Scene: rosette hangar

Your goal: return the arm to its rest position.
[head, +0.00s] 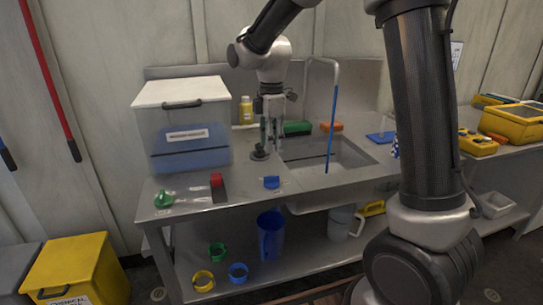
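My arm reaches from the right foreground over the steel sink bench (235,200). My gripper (270,146) points down at the left edge of the sink basin (335,160). Its fingers look close together, but the view is too small to show whether they are open or shut. No held object can be made out. A small dark round piece (259,154) stands on the bench just below and left of the fingertips; I cannot tell whether they touch it.
A white-lidded bin (185,125) stands left of my gripper. A tap with a blue tube (331,125) rises to its right. A yellow bottle (246,110) and green block (297,128) are behind. A green ring piece (163,199), red block (216,180) and blue piece (271,182) lie in front.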

